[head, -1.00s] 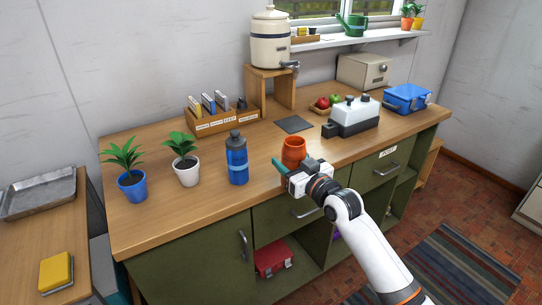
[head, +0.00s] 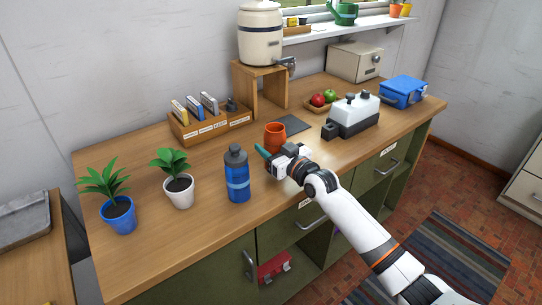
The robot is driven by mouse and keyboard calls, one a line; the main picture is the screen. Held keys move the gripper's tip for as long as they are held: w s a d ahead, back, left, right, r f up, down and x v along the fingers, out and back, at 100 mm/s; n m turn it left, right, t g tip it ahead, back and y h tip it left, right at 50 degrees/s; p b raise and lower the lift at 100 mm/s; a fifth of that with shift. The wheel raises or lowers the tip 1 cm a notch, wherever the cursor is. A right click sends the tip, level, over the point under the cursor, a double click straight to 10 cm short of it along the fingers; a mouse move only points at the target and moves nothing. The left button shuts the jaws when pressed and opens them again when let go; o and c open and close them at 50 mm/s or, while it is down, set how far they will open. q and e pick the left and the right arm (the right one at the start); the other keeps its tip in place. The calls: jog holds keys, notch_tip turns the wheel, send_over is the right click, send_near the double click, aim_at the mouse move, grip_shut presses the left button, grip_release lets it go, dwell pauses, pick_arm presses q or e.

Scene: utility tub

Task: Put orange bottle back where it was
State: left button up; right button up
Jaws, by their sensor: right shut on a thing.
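The orange bottle (head: 275,134) shows as a short, wide orange vessel, upright, just left of the dark mat on the wooden counter. My right gripper (head: 270,158) reaches in from the lower right and is shut on it. The gripper hides the bottle's lower part, so I cannot tell whether its base touches the counter. My left gripper is not in view.
A blue bottle (head: 237,176) stands close left of the gripper. Potted plants (head: 179,190) are further left. Behind are a wooden organizer (head: 210,128), a dark mat (head: 292,124) and a white-and-grey device (head: 352,115). The counter (head: 225,220) is clear in front.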

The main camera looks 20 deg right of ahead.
notch_tip(320, 180, down, 3)
jog(key=shift+f, duration=0.2)
jog(key=o, duration=1.1)
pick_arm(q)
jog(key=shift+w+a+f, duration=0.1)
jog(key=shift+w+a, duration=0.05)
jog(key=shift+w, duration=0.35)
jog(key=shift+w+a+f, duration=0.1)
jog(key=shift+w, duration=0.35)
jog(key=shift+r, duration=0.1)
pick_arm(e)
jog(key=shift+r, duration=0.3)
jog(key=v, duration=1.2)
jog(key=shift+f, duration=0.1)
